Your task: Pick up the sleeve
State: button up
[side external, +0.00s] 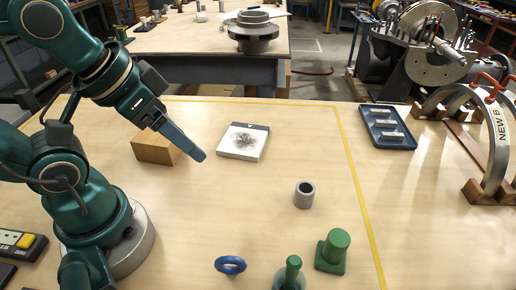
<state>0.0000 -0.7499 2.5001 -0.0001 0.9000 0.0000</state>
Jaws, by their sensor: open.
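The sleeve (304,195) is a short grey hollow cylinder. It stands upright on the wooden table, right of the middle, with its dark bore facing up. My gripper (201,156) is up and to the left of the sleeve, well apart from it, with its blue-grey fingers pointing down and to the right. It is open and I see nothing held in it. From this side the fingers overlap, so the gap between them does not show.
A wooden block (156,149) and a white box (243,142) stand behind. A blue tray (387,127) lies at the back right. The table around the sleeve is clear.

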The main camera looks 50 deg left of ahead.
dwell(0.3)
notch_tip(320, 180, up, 5)
jog(key=w+a+f+m+y, duration=0.1)
jog(key=w+a+m+y, duration=0.25)
jog(key=m, duration=0.25)
jog(key=m+t+h, duration=0.7)
jog(key=m, duration=2.6)
send_over(298, 191)
notch_tip(298, 191, down, 17)
jog(key=shift+s+f, duration=0.1)
jog(key=shift+f, duration=0.4)
jog(key=shift+x, duration=2.6)
